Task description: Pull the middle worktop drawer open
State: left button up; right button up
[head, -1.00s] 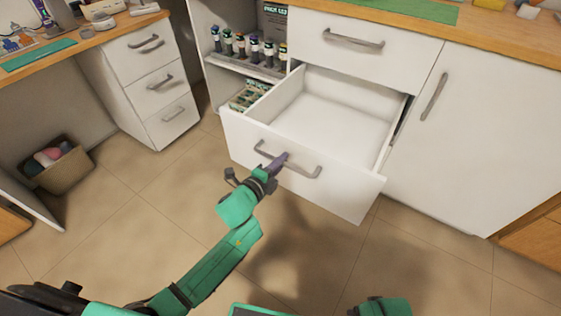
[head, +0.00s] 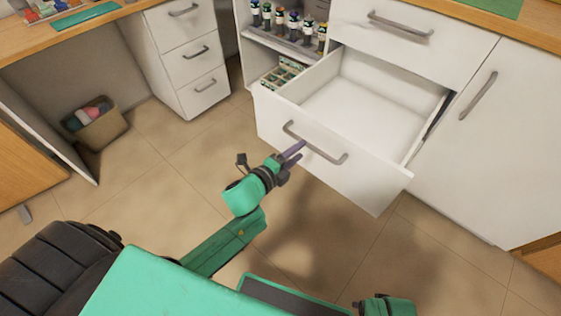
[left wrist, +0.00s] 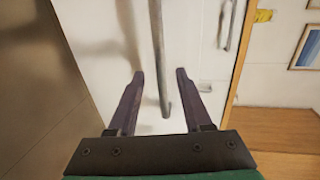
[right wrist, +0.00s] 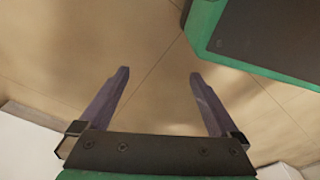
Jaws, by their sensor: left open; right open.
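A white drawer (head: 335,158) stands pulled far out beneath a closed drawer (head: 405,45) under the wooden worktop; its inside (head: 370,105) is empty. I cannot tell whether a further drawer lies below it. Its grey bar handle (head: 325,153) is on the front. My left gripper (head: 296,152) is open at the left part of this handle. In the left wrist view the handle bar (left wrist: 157,50) lies between its spread fingers (left wrist: 160,75); contact is not clear. My right gripper (right wrist: 159,74) is open and empty above the floor.
A closed cupboard door (head: 490,130) stands right of the open drawer. Shelves with several small bottles (head: 290,25) are at its left. A three-drawer unit (head: 190,60) and a basket (head: 98,125) stand farther left. The tiled floor (head: 150,185) between is clear.

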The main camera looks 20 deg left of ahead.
pick_arm(q)
jog(key=v, duration=0.9)
jog(key=shift+s, duration=0.15)
pick_arm(e)
jog(key=shift+s+d+f, duration=0.1)
jog(key=shift+s+f, duration=0.45)
jog(key=shift+s, duration=0.25)
pick_arm(q)
jog(key=shift+p, duration=0.3)
